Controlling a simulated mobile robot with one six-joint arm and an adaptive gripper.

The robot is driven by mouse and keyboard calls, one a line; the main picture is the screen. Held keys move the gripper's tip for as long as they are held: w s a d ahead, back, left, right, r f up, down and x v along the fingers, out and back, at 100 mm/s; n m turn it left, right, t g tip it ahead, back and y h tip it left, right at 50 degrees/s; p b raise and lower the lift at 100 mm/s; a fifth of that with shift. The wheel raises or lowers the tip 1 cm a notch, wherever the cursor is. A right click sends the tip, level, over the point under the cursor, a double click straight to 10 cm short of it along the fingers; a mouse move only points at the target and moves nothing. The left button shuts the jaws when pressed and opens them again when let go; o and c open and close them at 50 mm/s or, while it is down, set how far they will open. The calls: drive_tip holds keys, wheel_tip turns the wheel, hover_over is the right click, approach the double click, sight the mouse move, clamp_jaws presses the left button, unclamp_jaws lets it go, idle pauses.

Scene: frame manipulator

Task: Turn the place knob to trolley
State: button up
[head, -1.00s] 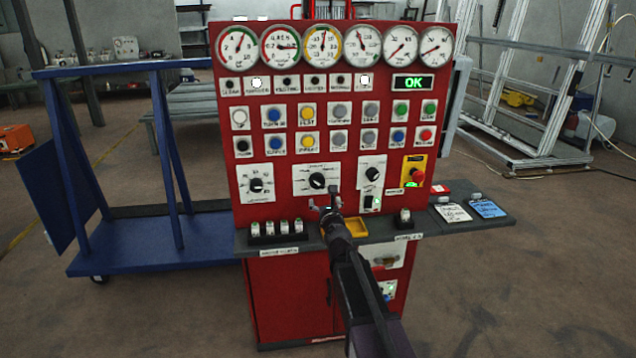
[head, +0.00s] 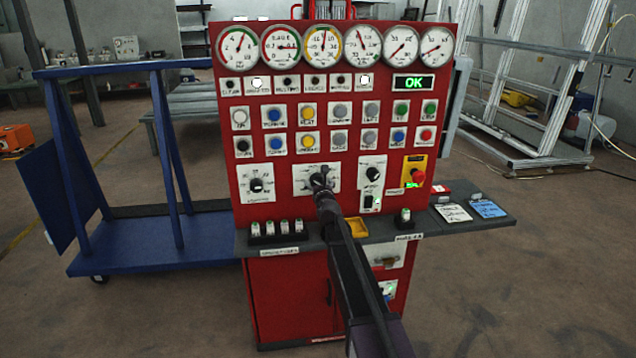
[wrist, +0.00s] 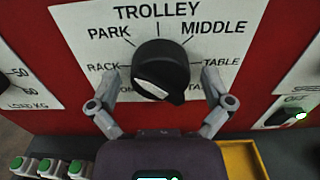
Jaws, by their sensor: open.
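The place knob is a round black knob (wrist: 161,62) on a white plate (wrist: 85,20) in the wrist view. Printed around it are RACK, PARK, TROLLEY at the top, MIDDLE and TABLE; the lower labels are partly hidden. The knob's protruding tip points down and slightly right, away from TROLLEY. My gripper (wrist: 160,78) is open, with one grey finger on each side of the knob; small gaps seem to show between fingers and knob. In the head view my gripper (head: 322,186) is at the knob and covers most of it.
The red panel (head: 280,208) also carries a left knob (head: 257,185), a right knob (head: 372,174) and a red emergency button (head: 417,176). Below are a grey shelf (head: 340,238), a yellow tray (head: 357,228) and green-topped switches (head: 277,229). Gauges and buttons fill the panel above.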

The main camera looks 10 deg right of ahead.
drive_tip(key=shift+w, duration=0.3)
drive_tip(key=c, duration=1)
drive_tip(key=shift+m, duration=0.3)
drive_tip(key=m, duration=0.3)
drive_tip(key=shift+d+m, duration=0.15)
drive_tip(key=shift+m, duration=2.45)
